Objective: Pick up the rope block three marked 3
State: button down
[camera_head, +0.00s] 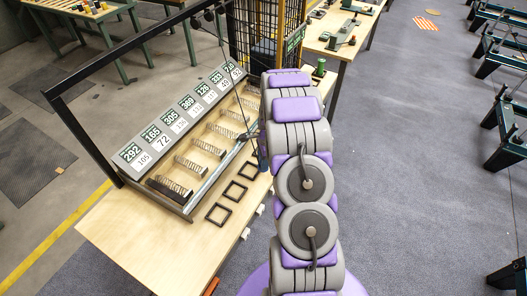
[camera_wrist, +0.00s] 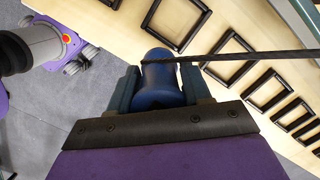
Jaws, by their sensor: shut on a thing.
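A blue rounded block (camera_wrist: 159,78) sits between the two fingers of my gripper (camera_wrist: 160,88) in the wrist view. The fingers are shut on it from both sides. A dark rope (camera_wrist: 245,56) runs from the block to the right, across the picture. No number 3 can be read on the block. In the head view my arm hides most of the gripper, beside the right side of the board. A thin dark rope (camera_head: 234,92) also shows there, running down from the black overhead bar toward my gripper.
A sloped board with springs in rows and number cards (camera_head: 188,108) stands on a wooden table (camera_head: 150,250). Several square black frames (camera_head: 218,214) lie along the table's front edge. A black bar (camera_head: 120,60) rises over the board. Grey floor (camera_head: 420,170) is open to the right.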

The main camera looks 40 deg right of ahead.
notch_tip(320, 180, up, 8)
jog(key=s+a+p, duration=0.2)
jog(key=p, duration=0.2)
jog(key=shift+s+a+r, duration=0.2)
jog(key=shift+s+a, duration=0.05)
jog(key=shift+s, duration=0.15)
